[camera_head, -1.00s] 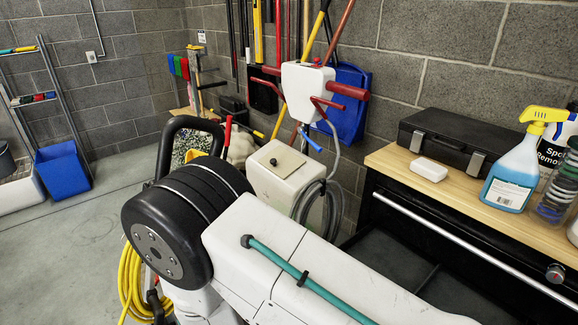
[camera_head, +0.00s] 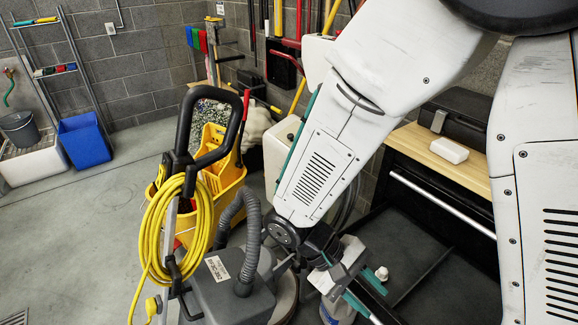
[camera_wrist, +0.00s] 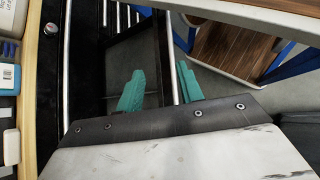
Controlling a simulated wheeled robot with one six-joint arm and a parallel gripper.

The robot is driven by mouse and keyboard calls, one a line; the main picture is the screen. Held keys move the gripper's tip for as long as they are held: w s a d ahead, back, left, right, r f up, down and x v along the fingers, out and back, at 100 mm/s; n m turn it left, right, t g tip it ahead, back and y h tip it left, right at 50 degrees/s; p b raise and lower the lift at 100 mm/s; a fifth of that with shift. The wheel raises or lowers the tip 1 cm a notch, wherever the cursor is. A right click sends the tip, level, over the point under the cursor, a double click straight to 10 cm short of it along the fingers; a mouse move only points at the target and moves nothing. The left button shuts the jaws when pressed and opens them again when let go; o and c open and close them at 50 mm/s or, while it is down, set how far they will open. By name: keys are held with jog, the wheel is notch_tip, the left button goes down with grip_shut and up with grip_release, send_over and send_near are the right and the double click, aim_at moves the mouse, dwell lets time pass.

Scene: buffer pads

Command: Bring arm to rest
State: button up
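My arm (camera_head: 330,140) comes in from the upper right in the head view and bends downward, with its wrist low in the middle of the picture. My gripper (camera_head: 365,300) hangs in front of the black cabinet, partly hidden by the wrist. A metal bar shows behind the gap.
A wood-topped black cabinet (camera_head: 440,195) with a white soap bar (camera_head: 449,150) is close on the right. A grey floor machine (camera_head: 225,290) with a yellow cord (camera_head: 170,235) and a yellow mop bucket (camera_head: 225,185) stand left of the arm. Floor is clear further left.

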jog(key=s+d+r+m+t+y, duration=0.2)
jog(key=d+r, duration=0.4)
jog(key=r, duration=0.4)
jog(key=s+d+r+m+t+y, duration=0.2)
jog(key=d+r+m+t+y, duration=0.2)
jog(key=r, duration=0.6)
jog(key=d+y, duration=0.2)
jog(key=shift+s+r+y, duration=0.15)
jog(key=shift+r+y, duration=0.1)
jog(key=shift+y, duration=0.15)
